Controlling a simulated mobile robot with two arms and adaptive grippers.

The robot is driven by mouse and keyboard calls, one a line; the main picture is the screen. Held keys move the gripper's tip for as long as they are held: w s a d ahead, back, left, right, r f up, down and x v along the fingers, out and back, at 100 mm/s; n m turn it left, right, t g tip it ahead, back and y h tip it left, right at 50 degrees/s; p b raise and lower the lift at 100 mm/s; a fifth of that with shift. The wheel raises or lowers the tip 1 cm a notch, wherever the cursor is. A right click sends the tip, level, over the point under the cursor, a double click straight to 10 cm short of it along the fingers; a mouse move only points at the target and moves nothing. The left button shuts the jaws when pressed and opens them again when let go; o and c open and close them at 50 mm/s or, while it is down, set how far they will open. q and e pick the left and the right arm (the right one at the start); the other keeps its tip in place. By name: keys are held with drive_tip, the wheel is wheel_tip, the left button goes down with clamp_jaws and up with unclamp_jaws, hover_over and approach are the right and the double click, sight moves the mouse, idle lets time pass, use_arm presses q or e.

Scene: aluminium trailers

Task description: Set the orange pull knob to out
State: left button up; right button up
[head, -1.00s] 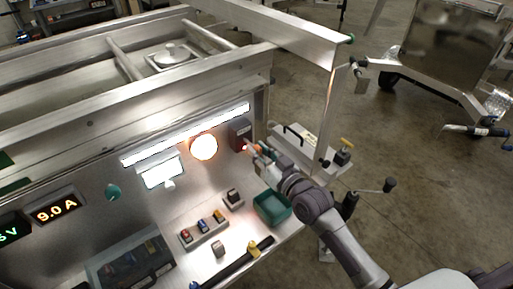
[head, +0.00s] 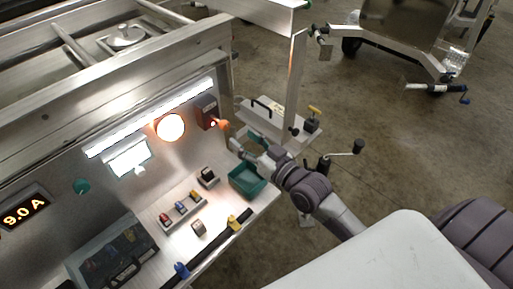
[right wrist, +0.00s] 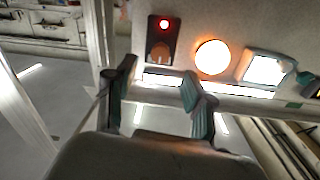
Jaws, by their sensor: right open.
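The orange pull knob (head: 223,125) is on a dark box (head: 206,109) on the metal panel, beside the round lamp. In the head view it stands off the box face; I cannot tell how far. The right wrist view shows the knob (right wrist: 160,51) dull orange-brown, under a lit red light (right wrist: 164,24) on the box. My right gripper (head: 244,141) is open and empty, a little apart from the knob. In the right wrist view its two fingers (right wrist: 158,77) are spread, with the knob beyond the gap. My left gripper is out of view.
A glowing round lamp (head: 170,128) and a lit square panel (head: 130,159) are left of the box. A green bin (head: 247,180) and coloured switches (head: 180,208) are below. A crank handle (head: 357,147) stands right of my arm.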

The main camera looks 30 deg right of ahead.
drive_tip(key=shift+v, duration=2.3)
drive_tip(key=shift+f, duration=0.1)
drive_tip(key=s+a+f+g+h, duration=0.2)
drive_tip(key=s+a+f+g, duration=0.1)
drive_tip(key=s+f+g, duration=0.4)
drive_tip(key=s+d+f+g+h, duration=0.1)
drive_tip(key=s+f+g+h, duration=0.15)
drive_tip(key=s, duration=0.45)
drive_tip(key=s+d+f+g+h, duration=0.1)
drive_tip(key=s+f+g, duration=0.25)
drive_tip(key=s, duration=0.25)
wheel_tip(320, 180, down, 24)
drive_tip(key=g, duration=0.2)
drive_tip(key=s+d+f+g, duration=0.1)
drive_tip(key=s+d+f, duration=0.2)
drive_tip(key=s+f, duration=1.5)
drive_tip(key=shift+s+f+n, duration=0.15)
drive_tip(key=shift+f+n, duration=0.05)
drive_tip(key=shift+n, duration=0.1)
